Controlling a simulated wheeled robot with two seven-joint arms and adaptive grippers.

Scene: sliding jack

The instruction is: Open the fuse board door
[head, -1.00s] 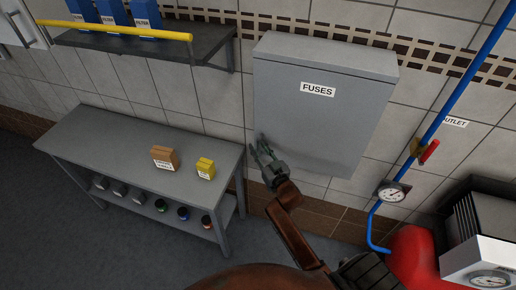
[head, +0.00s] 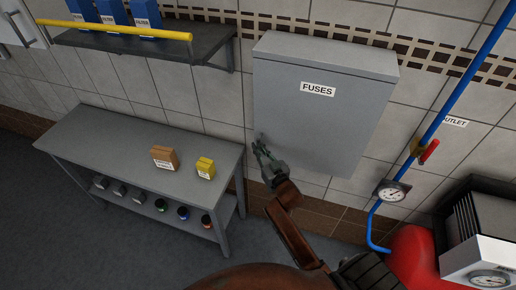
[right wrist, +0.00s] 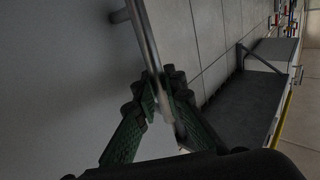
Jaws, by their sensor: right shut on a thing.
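The grey fuse board (head: 325,125), labelled FUSES, hangs on the tiled wall, and its door looks shut. My right gripper (head: 262,146) is at the lower left edge of the door. In the right wrist view, a metal bar handle (right wrist: 144,42) stands off the grey door face (right wrist: 60,70). The green fingers of the right gripper (right wrist: 163,105) are shut around the end of this handle. In the head view the handle is mostly hidden by the gripper. My left gripper is not in view.
A grey workbench (head: 120,140) with a brown box (head: 164,158) and a yellow box (head: 205,168) stands to the left. A shelf with a yellow rail (head: 115,30) is above it. A blue pipe (head: 463,85) and a gauge (head: 391,191) are at the right.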

